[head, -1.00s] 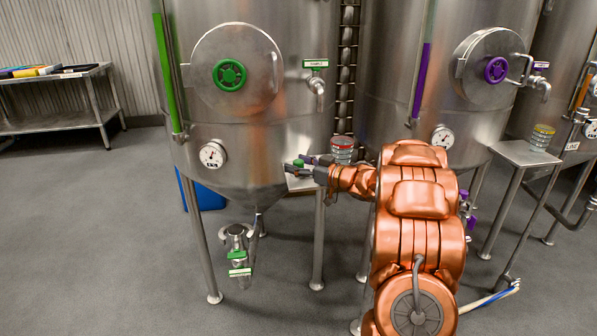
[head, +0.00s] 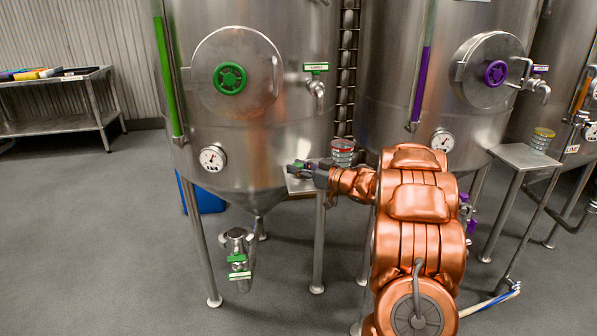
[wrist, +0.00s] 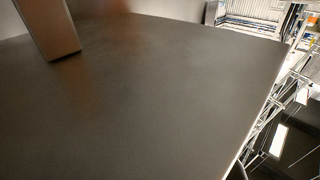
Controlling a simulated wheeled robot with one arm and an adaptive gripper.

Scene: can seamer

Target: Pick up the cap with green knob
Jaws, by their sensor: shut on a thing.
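My gripper (head: 302,167) is at the left end of my copper arm, low over the small steel shelf beside the front tank. Its fingers are shut on the cap with green knob (head: 298,165), of which only a little green shows between and beside the fingers. The rest of the cap is hidden, and I cannot tell whether it touches the shelf. The wrist view shows neither the cap nor both fingertips clearly.
The small shelf (head: 297,187) bears a stack of red-edged round lids (head: 342,151) just right of my gripper. The green-marked tank (head: 255,150) stands close behind. A second shelf (head: 521,155) is at right. The floor at left is open.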

